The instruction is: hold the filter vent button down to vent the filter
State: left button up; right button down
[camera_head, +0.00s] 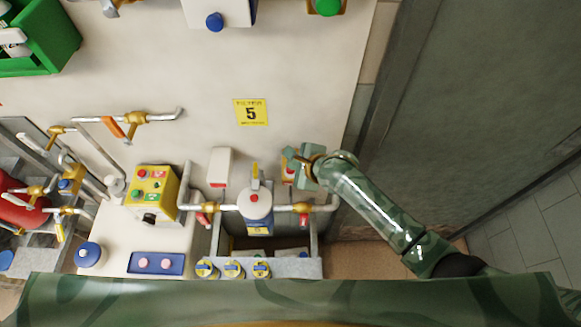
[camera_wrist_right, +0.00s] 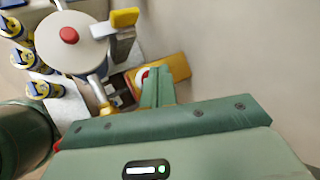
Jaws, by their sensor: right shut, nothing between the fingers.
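The white filter housing (camera_head: 255,208) stands upright on the pipe run at the bottom middle of the head view, with a round red button (camera_head: 254,198) on its top. In the right wrist view the housing (camera_wrist_right: 72,52) and its red button (camera_wrist_right: 69,35) are at the upper left. My right gripper (camera_head: 288,154) is shut and empty, to the right of the housing and apart from the button. In the wrist view its fingers (camera_wrist_right: 158,78) are together, in front of an orange box with a red and white part (camera_wrist_right: 178,67). My left gripper is not in view.
A yellow tag handle (camera_head: 255,170) rises behind the housing. Red-handled valves (camera_head: 303,209) sit on the pipe either side. A white box (camera_head: 220,166) is on the wall at left. Several blue-and-yellow cans (camera_head: 233,269) stand in front. A yellow control box (camera_head: 152,190) is further left.

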aim_at(294, 171)
jog(key=shift+f, duration=0.25)
jog(key=shift+f, duration=0.6)
dwell(1.4)
jog(key=shift+r, duration=0.1)
dwell(1.1)
jog(key=shift+r+p, duration=0.95)
jog(key=shift+p, duration=0.25)
notch_tip(294, 171, up, 5)
jog(key=p, duration=0.6)
